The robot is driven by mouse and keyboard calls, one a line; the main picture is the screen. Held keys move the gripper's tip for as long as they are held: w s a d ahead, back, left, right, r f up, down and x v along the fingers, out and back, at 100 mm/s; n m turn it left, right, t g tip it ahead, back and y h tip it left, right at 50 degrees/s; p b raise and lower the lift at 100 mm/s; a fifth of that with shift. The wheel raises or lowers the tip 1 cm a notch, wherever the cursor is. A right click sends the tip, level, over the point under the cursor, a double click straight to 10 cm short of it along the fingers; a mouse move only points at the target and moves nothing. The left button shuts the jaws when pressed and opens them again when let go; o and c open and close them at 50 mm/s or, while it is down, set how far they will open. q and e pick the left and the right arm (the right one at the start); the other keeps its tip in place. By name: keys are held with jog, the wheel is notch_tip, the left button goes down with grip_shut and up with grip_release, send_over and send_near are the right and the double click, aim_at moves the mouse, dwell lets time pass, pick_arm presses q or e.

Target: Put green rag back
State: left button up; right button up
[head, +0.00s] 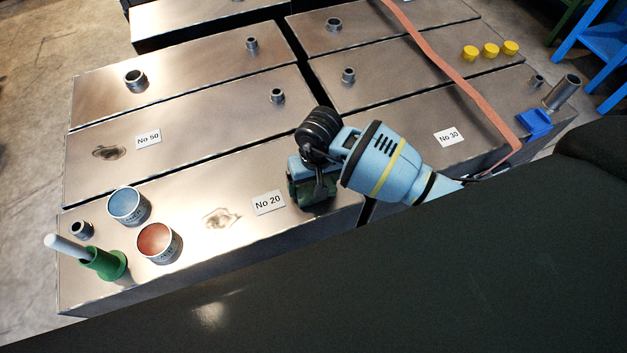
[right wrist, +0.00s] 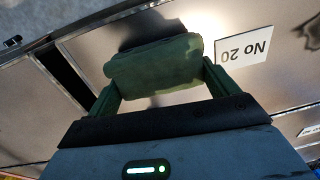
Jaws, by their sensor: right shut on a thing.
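The green rag (right wrist: 152,66) is a folded, rounded bundle held between the two fingers of my right gripper (right wrist: 150,82) in the right wrist view. In the head view my right gripper (head: 312,192) is over the metal surface, just right of the "No 20" label (head: 268,203), and a dark green part of the rag or fingers shows beneath it. A dark shadow lies beside the rag in the wrist view. I cannot tell whether the rag touches the metal top. My left gripper is not in view.
At the left front of the metal tops stand a blue-topped can (head: 128,205), a red-topped can (head: 157,242) and a green holder with a white handle (head: 105,263). An orange strap (head: 450,72), yellow caps (head: 490,50) and a blue block (head: 535,124) are at right.

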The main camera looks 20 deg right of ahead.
jog(key=shift+f, duration=0.15)
jog(key=o, duration=0.8)
jog(key=shift+c, duration=0.2)
notch_tip(320, 180, up, 12)
jog(key=shift+d+p, duration=0.35)
jog(key=shift+p, duration=0.05)
